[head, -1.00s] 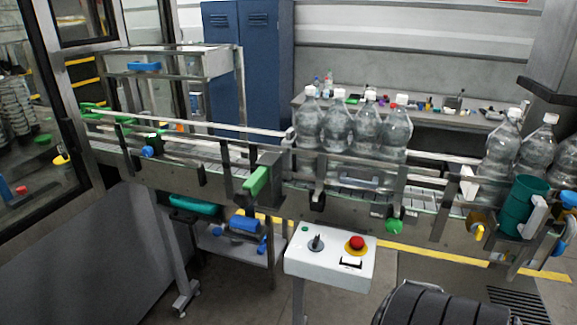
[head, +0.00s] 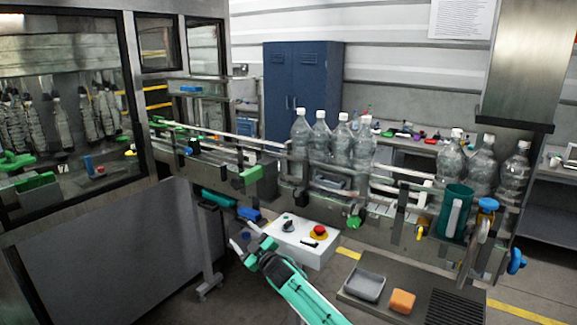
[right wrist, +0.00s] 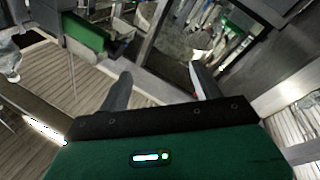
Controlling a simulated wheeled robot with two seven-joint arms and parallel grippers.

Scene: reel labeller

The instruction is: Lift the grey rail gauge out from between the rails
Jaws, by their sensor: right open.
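A small grey piece (head: 329,183), which looks like the rail gauge, sits low between the conveyor rails (head: 400,190), in front of the bottle group. It is small and partly hidden by the front rail. My right gripper (head: 246,240) is open and empty, left of the white control box and well below and left of the grey piece. The right wrist view shows its two fingers (right wrist: 160,78) apart with nothing between them. I cannot make out the gauge in that view. My left gripper is not in view.
Clear bottles (head: 335,140) stand on the conveyor, with more bottles (head: 483,165) at the right. A control box (head: 300,240) with a red button stands in front. A teal container (head: 455,212) hangs at the right. A low bench (head: 375,305) holds a grey tray (head: 364,285) and an orange block (head: 402,301).

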